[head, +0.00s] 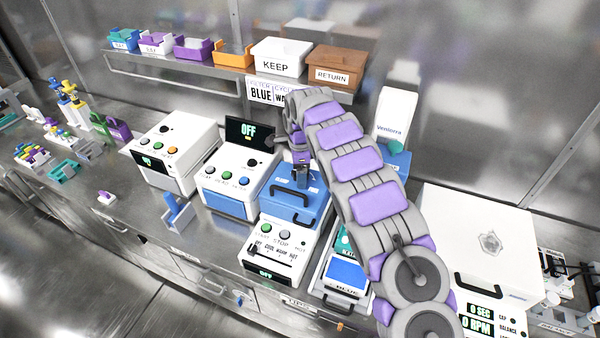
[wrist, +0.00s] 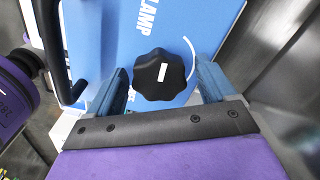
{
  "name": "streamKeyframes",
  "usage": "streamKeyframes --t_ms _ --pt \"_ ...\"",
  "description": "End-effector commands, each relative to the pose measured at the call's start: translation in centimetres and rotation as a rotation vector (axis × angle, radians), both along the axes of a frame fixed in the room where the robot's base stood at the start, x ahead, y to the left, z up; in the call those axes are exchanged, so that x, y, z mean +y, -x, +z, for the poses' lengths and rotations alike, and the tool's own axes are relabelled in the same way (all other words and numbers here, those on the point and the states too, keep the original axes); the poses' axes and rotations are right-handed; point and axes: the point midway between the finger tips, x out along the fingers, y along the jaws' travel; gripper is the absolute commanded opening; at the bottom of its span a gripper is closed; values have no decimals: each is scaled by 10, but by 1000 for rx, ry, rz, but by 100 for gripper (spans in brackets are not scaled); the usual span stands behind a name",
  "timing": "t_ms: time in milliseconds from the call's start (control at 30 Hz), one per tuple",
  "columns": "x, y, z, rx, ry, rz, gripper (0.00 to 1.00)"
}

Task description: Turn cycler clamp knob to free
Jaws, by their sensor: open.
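The clamp knob (wrist: 160,75) is a black, lobed knob with a white pointer mark, seen in the wrist view on a blue lid (wrist: 105,45) lettered "LAMP", with the rest cut off. A white arc is printed on the lid to the knob's right. My gripper (wrist: 160,90) is open, with one blue finger on each side of the knob. I cannot tell whether the fingers touch it. In the head view my gripper (head: 301,175) is over the blue-lidded machine (head: 290,205), and the knob is hidden there.
A black handle (wrist: 50,50) rises from the lid at the left of the wrist view. In the head view, a machine with an "OFF" display (head: 248,131) stands to the left. A white lidded machine (head: 470,235) is at right, and a shelf of bins (head: 180,70) runs behind.

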Motion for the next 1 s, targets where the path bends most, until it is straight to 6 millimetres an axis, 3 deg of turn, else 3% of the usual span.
streamKeyframes --t_ms 333,900,1000 --pt "0 0 -3 -1 0 0 83" --pt "1 -1 -3 -3 0 1 29" --pt "1 -1 -3 -4 0 3 29"
